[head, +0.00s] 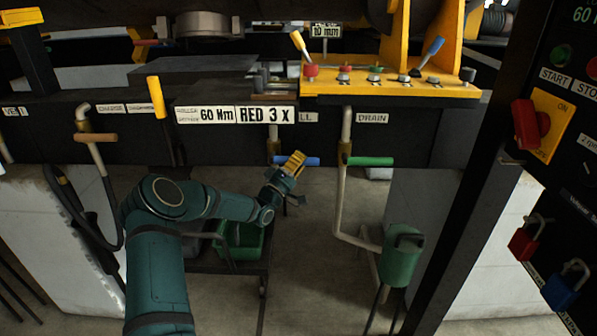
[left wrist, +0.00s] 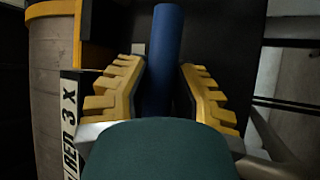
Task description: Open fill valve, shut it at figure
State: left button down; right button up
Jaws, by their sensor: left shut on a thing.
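The fill valve has a blue lever handle (head: 311,161) under a label ending in "LL" (head: 308,118), whose start is covered by another plate. The handle lies level across its pipe (head: 273,148). My left gripper (head: 293,163) is at this handle, with its yellow jaws around it. In the left wrist view the blue handle (left wrist: 168,45) runs between the two jaws of the gripper (left wrist: 160,75). The gripper is shut on it. My right gripper is not in view. No readout of the fill is legible.
The drain valve's green handle (head: 370,161) is close on the right, with a pipe down to a green funnel (head: 402,255). A brown handle (head: 96,137) is at left. A green container (head: 243,240) stands on a cart below. A control panel (head: 560,90) is at right.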

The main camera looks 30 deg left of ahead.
pick_arm(q)
jog(key=shift+r+n, duration=0.3)
jog(key=shift+n, duration=0.1)
jog(key=shift+t, duration=0.3)
jog(key=c, duration=0.7)
grip_release()
jog(key=shift+c, duration=0.2)
jog(key=shift+s+f, duration=0.35)
jog(key=shift+s, duration=0.05)
jog(key=v, duration=1.1)
jog(key=shift+r, duration=0.15)
